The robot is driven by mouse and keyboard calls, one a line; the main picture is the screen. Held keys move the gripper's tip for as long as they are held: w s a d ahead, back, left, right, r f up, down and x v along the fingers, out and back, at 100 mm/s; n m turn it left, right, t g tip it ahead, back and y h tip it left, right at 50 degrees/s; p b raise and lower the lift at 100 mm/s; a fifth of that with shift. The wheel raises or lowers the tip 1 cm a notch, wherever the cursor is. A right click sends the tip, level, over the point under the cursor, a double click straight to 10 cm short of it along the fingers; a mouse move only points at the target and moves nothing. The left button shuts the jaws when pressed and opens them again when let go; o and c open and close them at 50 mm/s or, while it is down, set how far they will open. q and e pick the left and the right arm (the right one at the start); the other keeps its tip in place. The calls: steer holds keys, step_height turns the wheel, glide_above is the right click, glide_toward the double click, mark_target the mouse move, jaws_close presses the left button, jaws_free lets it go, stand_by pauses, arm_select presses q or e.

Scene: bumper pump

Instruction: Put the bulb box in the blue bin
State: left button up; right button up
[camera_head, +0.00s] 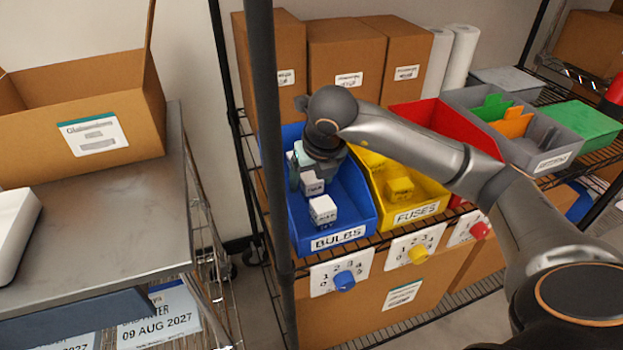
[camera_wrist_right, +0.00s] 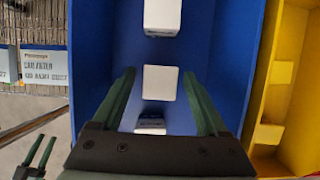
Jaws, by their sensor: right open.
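The blue bin (camera_head: 356,194) with the label BULBS stands on the wire shelf. A white bulb box (camera_head: 323,210) sits near its front, and another white box (camera_head: 312,185) lies behind it by my right gripper (camera_head: 308,178). The right gripper is over the blue bin, pointing down with its fingers apart. In the right wrist view, one white box (camera_wrist_right: 160,82) shows between the finger tips, with others above (camera_wrist_right: 162,15) and below (camera_wrist_right: 150,122) it; contact cannot be told. My left gripper (camera_wrist_right: 38,155) shows small at the lower left of that view, fingers apart and empty.
A yellow FUSES bin (camera_head: 418,196) adjoins the blue bin on the right, then a red bin (camera_head: 450,125) and a grey bin (camera_head: 550,150). A dark shelf post (camera_head: 268,140) stands close on the left. Brown cartons (camera_head: 345,60) stand behind.

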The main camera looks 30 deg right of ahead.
steer(key=p+v, duration=0.1)
steer(key=v, duration=1)
steer(key=shift+p, duration=0.3)
steer(key=shift+s+r, duration=0.1)
steer(key=shift+s, duration=0.1)
